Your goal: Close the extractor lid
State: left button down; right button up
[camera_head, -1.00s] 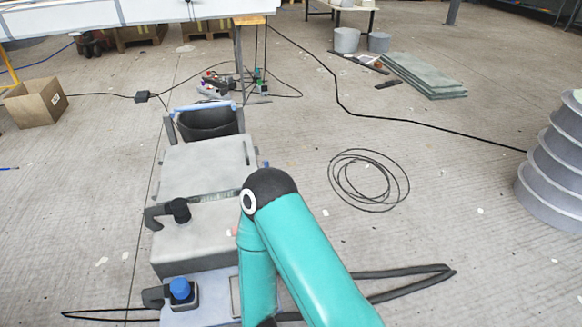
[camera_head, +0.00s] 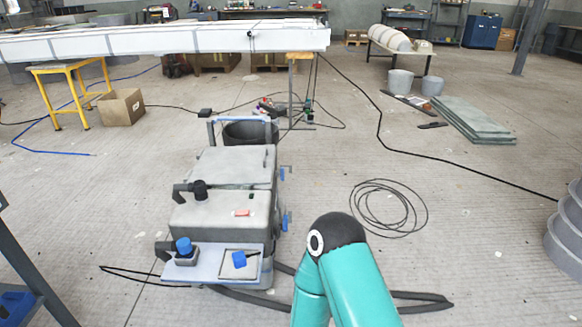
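The extractor (camera_head: 218,216) is a grey wheeled-looking box unit on the floor, left of the middle of the head view. Its rear top has a broad flat grey panel (camera_head: 236,167), which looks like the lid; I cannot tell whether it is fully down. Blue latches (camera_head: 285,220) show on its right side. A black hose fitting (camera_head: 199,190) and a blue cap (camera_head: 184,245) are on its left and front. Neither gripper is in view. A teal arm link of mine stands at the bottom, right of the extractor, apart from it in the picture.
A black bin (camera_head: 248,131) stands behind the extractor under a blue bar. A coiled black cable (camera_head: 389,207) lies on the floor to the right. A long white mould (camera_head: 160,40) spans the back left. A cardboard box (camera_head: 122,107) and green boards (camera_head: 475,120) flank open floor.

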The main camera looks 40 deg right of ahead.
aim_at(235, 165)
jog(key=z, duration=1.15)
jog(key=i, duration=0.95)
jog(key=z, duration=0.1)
